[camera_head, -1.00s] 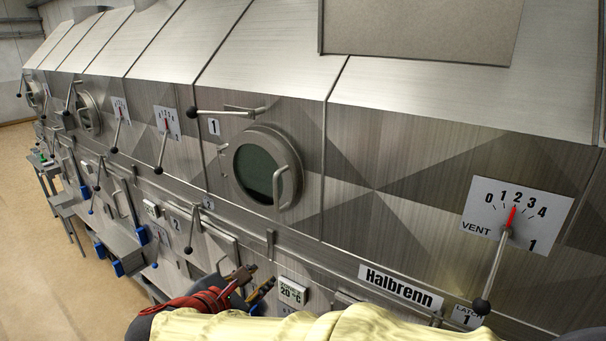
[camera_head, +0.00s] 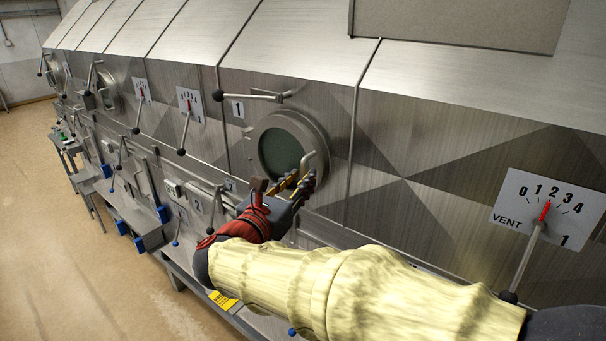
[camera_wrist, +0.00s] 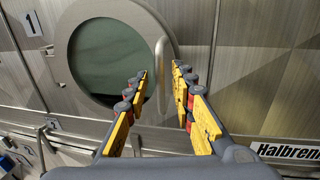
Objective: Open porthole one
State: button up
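Porthole one (camera_head: 283,149) is a round dark glass window in a steel ring, shut, on the hood wall beside the "1" label (camera_head: 238,109). Its curved bar handle (camera_head: 310,162) is on the right side of the ring. In the wrist view the porthole (camera_wrist: 105,58) fills the upper left and the handle (camera_wrist: 161,66) stands upright between the fingertips, seemingly beyond them. My gripper (camera_head: 300,183) is open just below the handle in the head view; the wrist view also shows the gripper (camera_wrist: 160,80) with its yellow finger pads apart. I cannot tell whether a finger touches the handle.
A long lever (camera_head: 250,96) with a black knob lies nearly level above the porthole. A vent dial (camera_head: 550,208) with a hanging lever is at the right. The "Halbrenn" plate (camera_wrist: 285,151) is low right in the wrist view. Open floor (camera_head: 60,240) lies at left.

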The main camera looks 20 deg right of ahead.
jog(key=shift+x, duration=0.9)
jog(key=shift+c, duration=1.3)
grip_shut()
